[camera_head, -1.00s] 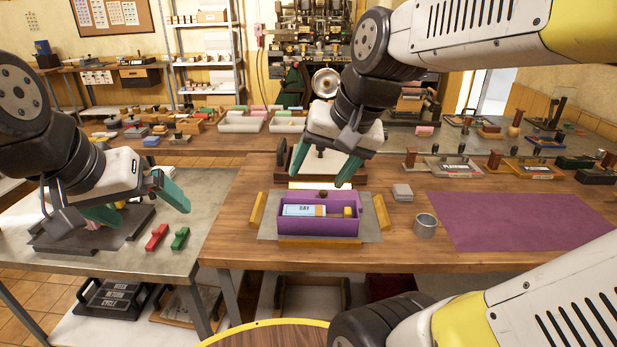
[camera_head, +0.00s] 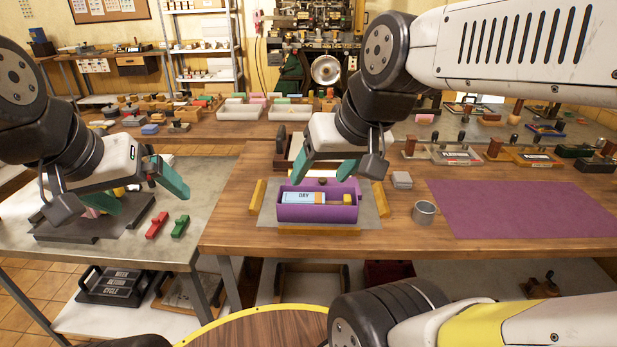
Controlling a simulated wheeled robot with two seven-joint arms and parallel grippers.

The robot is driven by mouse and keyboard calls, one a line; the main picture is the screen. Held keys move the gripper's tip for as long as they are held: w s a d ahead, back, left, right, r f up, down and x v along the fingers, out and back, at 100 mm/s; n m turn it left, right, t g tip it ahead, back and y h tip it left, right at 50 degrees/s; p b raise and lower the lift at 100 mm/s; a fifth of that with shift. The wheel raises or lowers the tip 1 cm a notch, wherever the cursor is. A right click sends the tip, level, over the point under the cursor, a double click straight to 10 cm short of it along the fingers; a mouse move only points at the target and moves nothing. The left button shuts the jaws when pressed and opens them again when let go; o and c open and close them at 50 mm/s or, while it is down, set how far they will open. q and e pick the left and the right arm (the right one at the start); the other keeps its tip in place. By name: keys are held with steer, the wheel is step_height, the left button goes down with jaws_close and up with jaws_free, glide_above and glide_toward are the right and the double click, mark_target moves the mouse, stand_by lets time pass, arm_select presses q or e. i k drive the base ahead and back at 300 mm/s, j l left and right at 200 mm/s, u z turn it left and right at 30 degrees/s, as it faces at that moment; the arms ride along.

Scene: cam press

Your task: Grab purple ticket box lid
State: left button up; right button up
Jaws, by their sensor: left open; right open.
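A purple ticket box (camera_head: 318,213) sits on a grey plate (camera_head: 268,212) on the wooden table. Its inside shows a blue and white ticket marked "DAY" and a yellow piece. A purple panel with a dark knob (camera_head: 322,181) stands at its back edge; I cannot tell surely whether this is the lid. My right gripper (camera_head: 322,171) is open and empty, its green fingers pointing down on either side of the knob at the box's back. I cannot tell whether they touch it. My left gripper (camera_head: 138,192) is open over a dark grey plate on the left table.
Yellow blocks (camera_head: 257,203) edge the grey plate. A metal cup (camera_head: 424,213) and a small grey stack (camera_head: 401,180) stand to its right, before a purple mat (camera_head: 500,210). Red (camera_head: 157,225) and green (camera_head: 180,227) pieces lie on the left table.

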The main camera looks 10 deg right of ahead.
mark_target(351, 181)
steer(key=z, duration=0.7)
steer(key=i+l+z, duration=0.2)
steer(key=i, duration=0.3)
